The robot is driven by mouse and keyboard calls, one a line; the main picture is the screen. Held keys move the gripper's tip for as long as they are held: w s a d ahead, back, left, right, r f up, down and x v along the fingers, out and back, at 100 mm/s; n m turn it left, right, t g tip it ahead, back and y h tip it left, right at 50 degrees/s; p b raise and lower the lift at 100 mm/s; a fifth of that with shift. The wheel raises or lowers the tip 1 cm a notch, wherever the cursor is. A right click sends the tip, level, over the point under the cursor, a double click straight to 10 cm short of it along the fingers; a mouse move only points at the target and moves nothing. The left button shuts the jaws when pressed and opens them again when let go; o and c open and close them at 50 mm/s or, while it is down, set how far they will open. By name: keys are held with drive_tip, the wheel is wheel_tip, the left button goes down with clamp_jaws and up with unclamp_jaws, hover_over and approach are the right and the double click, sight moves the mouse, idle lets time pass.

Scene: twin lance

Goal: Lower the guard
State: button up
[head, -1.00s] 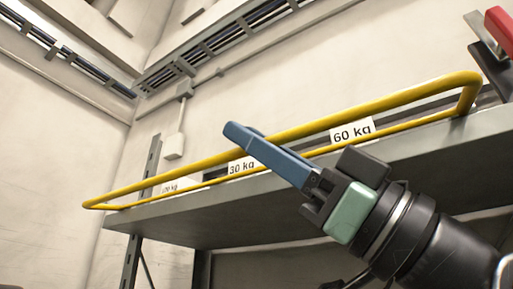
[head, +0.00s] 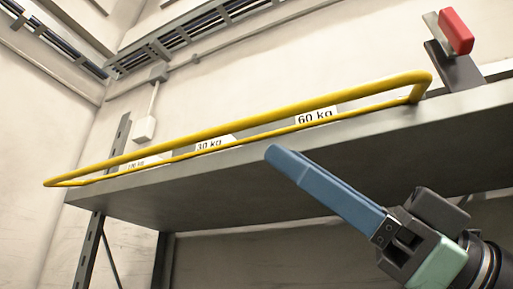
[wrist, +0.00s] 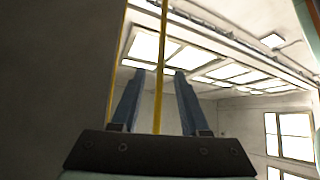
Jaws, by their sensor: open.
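The guard is a long yellow bar loop (head: 240,118) along the front edge of the grey shelf (head: 250,165). My gripper (head: 273,153) has blue fingers. In the head view it points up and left, its tips in front of the shelf's face, just below the guard's rails. In the wrist view my gripper (wrist: 154,73) is open, its two fingers apart. The yellow guard bar (wrist: 161,60) runs between them in that picture. I cannot tell whether it lies between the fingers or beyond the tips. No contact shows.
A red block on a metal bracket (head: 456,30) stands at the shelf's right end. White weight labels, such as the 60 kg one (head: 314,116), sit behind the guard. A shelf upright (head: 90,252) stands at the left. Open space lies below the shelf.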

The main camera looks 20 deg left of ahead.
drive_tip(key=v, duration=0.2)
drive_tip(key=shift+w+d+f, duration=0.1)
drive_tip(key=shift+d+f, duration=0.1)
drive_tip(key=shift+f, duration=0.05)
